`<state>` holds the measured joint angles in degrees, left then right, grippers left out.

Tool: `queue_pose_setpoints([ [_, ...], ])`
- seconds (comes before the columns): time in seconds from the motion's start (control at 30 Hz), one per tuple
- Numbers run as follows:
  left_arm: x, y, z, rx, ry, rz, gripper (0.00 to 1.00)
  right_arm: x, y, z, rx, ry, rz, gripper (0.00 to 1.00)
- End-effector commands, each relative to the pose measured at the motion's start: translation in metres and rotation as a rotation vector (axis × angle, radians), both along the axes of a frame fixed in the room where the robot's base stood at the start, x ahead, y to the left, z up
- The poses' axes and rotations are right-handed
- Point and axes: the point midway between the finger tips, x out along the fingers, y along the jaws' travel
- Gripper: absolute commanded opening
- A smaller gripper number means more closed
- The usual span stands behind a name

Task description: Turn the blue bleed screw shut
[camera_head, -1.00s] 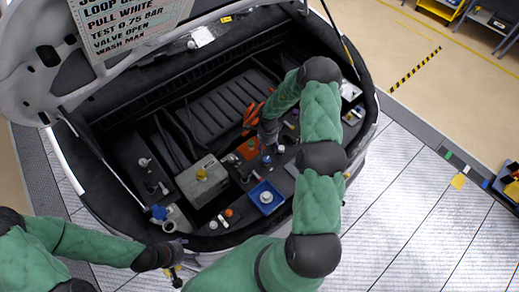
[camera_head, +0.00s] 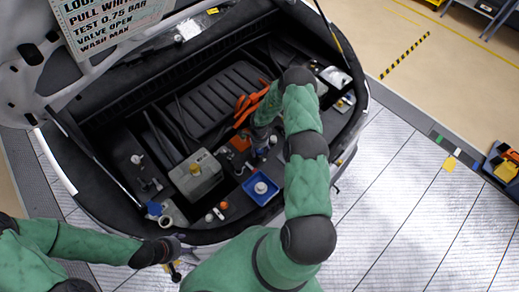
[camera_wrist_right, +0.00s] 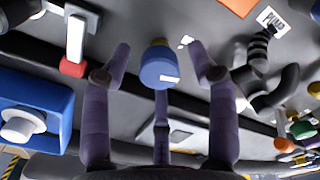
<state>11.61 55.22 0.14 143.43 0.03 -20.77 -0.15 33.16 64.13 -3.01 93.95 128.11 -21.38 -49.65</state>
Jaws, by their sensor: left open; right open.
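The blue bleed screw (camera_wrist_right: 160,66) shows in the right wrist view as a round blue cap with a white mark and a tan part behind it. My right gripper (camera_wrist_right: 160,62) is open, with one finger left of the screw, one right of it and a third below it. Gaps show between the screw and the side fingers; I cannot tell whether the lower finger touches it. In the head view my right gripper (camera_head: 261,136) is down in the bay and the screw is hard to make out there. My left gripper (camera_head: 175,248) is by the car's front edge, its fingers small.
A blue tray (camera_head: 262,198) with a white-capped thing sits beside the right gripper; it shows in the wrist view (camera_wrist_right: 60,108). A grey tank (camera_head: 194,180) with a yellow cap stands left. Orange clips (camera_head: 246,106) and a PUMP-labelled hose (camera_wrist_right: 262,48) are close by.

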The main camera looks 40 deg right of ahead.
Motion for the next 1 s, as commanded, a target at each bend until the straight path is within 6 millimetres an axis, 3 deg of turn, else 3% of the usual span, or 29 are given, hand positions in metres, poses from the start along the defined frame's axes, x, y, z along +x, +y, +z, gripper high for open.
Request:
queue_pose_setpoints([
  [0.17,0.0000,0.0000,0.0000,0.000,0.000,0.000,0.61,-0.0002,0.0000,0.0000,0.000,0.000,0.000,0.59],
  [0.37,0.0000,0.0000,0.0000,0.000,0.000,0.000,0.61,-0.0003,0.0001,0.0000,0.000,0.001,0.000,0.06],
  [0.4,0.0000,0.0000,0.0000,0.000,0.000,0.000,0.61,-0.0003,0.0000,0.0000,0.000,0.001,0.000,0.03],
  [0.77,0.0000,0.0000,-0.0001,0.000,0.000,0.000,0.61,-0.0006,0.0004,-0.0001,0.000,0.001,-0.042,0.03],
  [1.0,0.0000,0.0000,-0.0003,0.000,0.000,0.000,0.61,-0.0002,0.0000,0.0001,0.000,0.001,-0.185,0.03],
])
